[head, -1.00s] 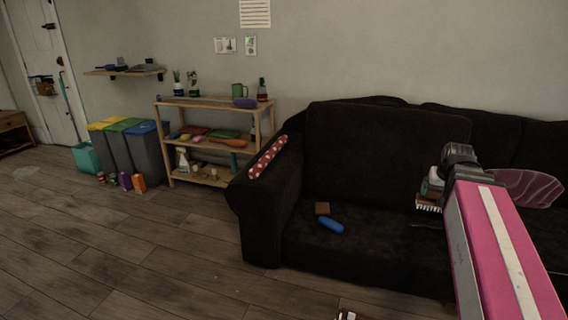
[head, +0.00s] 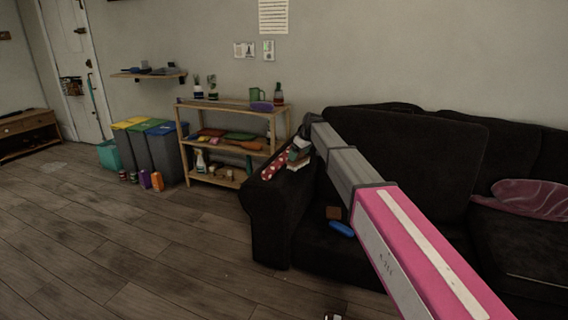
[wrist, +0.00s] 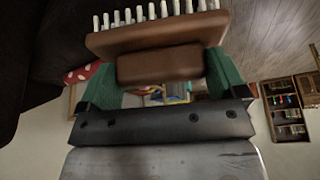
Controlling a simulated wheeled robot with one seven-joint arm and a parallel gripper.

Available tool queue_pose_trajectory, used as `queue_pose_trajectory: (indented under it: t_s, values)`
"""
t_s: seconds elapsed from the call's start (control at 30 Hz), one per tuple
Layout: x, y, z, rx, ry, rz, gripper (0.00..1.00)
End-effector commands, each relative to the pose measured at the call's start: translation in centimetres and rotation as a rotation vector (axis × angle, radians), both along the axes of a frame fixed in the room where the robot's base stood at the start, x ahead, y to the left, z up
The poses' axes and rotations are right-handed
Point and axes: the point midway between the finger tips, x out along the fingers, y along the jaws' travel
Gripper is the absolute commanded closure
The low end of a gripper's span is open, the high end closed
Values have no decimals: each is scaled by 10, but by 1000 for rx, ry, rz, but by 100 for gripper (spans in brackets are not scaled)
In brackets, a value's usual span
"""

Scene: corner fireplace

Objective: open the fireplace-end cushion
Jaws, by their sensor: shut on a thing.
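The dark sofa has a left seat cushion (head: 312,240), flat and partly hidden behind my arm. Another seat cushion (head: 505,250) lies at the right. No fireplace is in view, so I cannot tell which cushion is at its end. My gripper (head: 299,150) is over the sofa's left armrest, shut on a brown brush with white bristles (wrist: 150,40). In the wrist view its green fingers clasp the brush's brown block from both sides. The brush also shows small in the head view (head: 298,165).
A red polka-dot thing (head: 275,164) lies on the armrest, close to the brush. A brown block (head: 333,212) and a blue thing (head: 342,229) lie on the left seat. A pink cushion (head: 530,198) is at right. A wooden shelf (head: 215,183) stands left; floor in front is clear.

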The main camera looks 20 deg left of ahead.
Motion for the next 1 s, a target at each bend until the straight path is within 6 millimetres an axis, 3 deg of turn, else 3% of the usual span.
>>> queue_pose_trajectory:
  t_s: [0.03, 0.2, 0.4, 0.57, 1.0]
  values:
    - [11, 35, -1, 0, 0, 54, 29]
    - [13, 108, -5, 1, 0, 199, 29]
    - [10, 152, -7, 0, -2, 289, 29]
    - [20, 155, -15, 0, 0, 304, 29]
    - [96, 117, -65, 0, 0, 300, 29]
